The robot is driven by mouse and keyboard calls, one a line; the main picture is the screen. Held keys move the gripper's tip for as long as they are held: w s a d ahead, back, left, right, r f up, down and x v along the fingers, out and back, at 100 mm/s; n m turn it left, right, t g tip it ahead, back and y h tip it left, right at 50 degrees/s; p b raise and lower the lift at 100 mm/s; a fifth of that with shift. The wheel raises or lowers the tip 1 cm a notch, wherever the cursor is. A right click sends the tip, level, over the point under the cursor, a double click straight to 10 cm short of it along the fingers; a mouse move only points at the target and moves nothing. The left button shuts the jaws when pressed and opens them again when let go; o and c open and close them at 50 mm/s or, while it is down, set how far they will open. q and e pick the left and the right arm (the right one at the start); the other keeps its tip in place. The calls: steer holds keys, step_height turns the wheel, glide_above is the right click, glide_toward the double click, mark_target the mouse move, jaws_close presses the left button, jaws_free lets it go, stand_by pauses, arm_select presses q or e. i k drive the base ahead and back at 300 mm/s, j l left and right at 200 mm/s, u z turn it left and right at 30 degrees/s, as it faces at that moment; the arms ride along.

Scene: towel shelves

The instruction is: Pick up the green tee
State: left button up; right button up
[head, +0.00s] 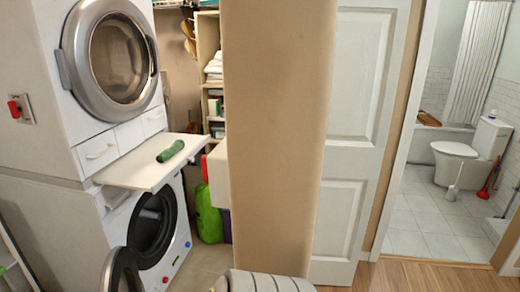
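A dark green rolled-up piece (171,151), which looks like the green tee, lies on the white pull-out shelf (130,176) between the two stacked machines. Nothing covers it. Neither of my grippers shows in the head view, so I cannot see where they are relative to it.
The upper machine (52,100) is closed; the lower one's round door (122,272) stands open. A beige wall end (275,130) blocks the middle. Behind it are shelves with white towels (214,68) and a bright green bag (208,215). A white door and bathroom are at right.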

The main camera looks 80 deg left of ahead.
mark_target(174, 148)
steer(key=i+u, duration=0.2)
steer(key=i, duration=0.25)
steer(key=i+l+u, duration=0.15)
steer(key=i, duration=0.3)
steer(key=i+j+u, duration=0.2)
steer(key=u, duration=0.25)
steer(key=i+u, duration=0.7)
steer(key=u, duration=0.2)
steer(key=i+u, duration=0.3)
steer(key=u, duration=0.15)
steer(key=i+l+u, duration=0.25)
steer(key=u, duration=0.2)
